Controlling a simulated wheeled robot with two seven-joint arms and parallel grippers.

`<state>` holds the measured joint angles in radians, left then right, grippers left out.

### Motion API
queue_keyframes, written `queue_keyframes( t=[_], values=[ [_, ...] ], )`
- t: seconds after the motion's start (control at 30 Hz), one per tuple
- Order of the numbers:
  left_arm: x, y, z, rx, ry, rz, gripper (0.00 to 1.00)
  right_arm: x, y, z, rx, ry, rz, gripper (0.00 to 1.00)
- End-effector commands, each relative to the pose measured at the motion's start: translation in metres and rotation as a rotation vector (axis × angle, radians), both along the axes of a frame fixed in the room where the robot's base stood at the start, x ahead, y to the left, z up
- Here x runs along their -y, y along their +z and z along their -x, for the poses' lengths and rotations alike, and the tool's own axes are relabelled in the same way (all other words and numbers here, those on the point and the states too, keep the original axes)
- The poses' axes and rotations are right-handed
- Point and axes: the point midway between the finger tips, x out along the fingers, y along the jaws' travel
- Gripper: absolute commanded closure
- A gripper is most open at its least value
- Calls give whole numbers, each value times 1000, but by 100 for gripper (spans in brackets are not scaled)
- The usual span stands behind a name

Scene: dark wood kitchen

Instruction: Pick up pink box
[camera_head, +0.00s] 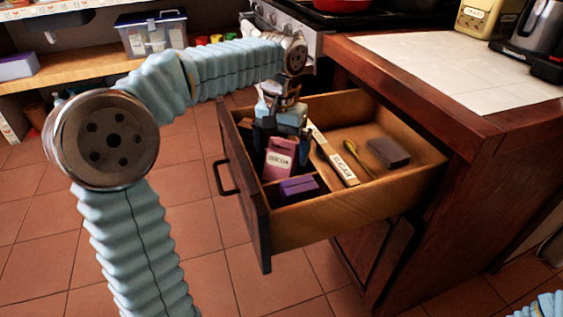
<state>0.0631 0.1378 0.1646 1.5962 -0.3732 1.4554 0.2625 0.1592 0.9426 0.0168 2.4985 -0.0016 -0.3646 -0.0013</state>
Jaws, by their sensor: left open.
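A pink box (280,158) with a label reading like "COCOA" stands upright in the front left part of the open drawer (345,215). My left gripper (279,132) is directly above the pink box, pointing down, with its fingers at the box's upper end. It is open; whether the fingers touch the box is hard to tell.
The drawer also holds a purple box (299,188) in front, a long pale box (333,155), a small yellow-green utensil (356,158) and a dark block (389,152). The wooden counter (430,90) overhangs the drawer's back right. Tiled floor is free at the left.

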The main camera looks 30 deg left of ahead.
Motion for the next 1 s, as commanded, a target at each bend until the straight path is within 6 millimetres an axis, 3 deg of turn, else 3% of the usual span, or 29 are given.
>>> queue_keyframes(
  t=[0.17,0.57,0.83,1.0],
  values=[
    [0,1,0,1,0,0,3,0,0,0,0,0,0,0],
    [0,1,0,1,0,0,64,0,1,0,0,0,0,0],
    [0,4,0,2,0,0,64,0,1,0,1,1,-1,0],
    [0,20,-1,3,-1,1,64,-1,5,0,0,2,-2,0]
  ],
)
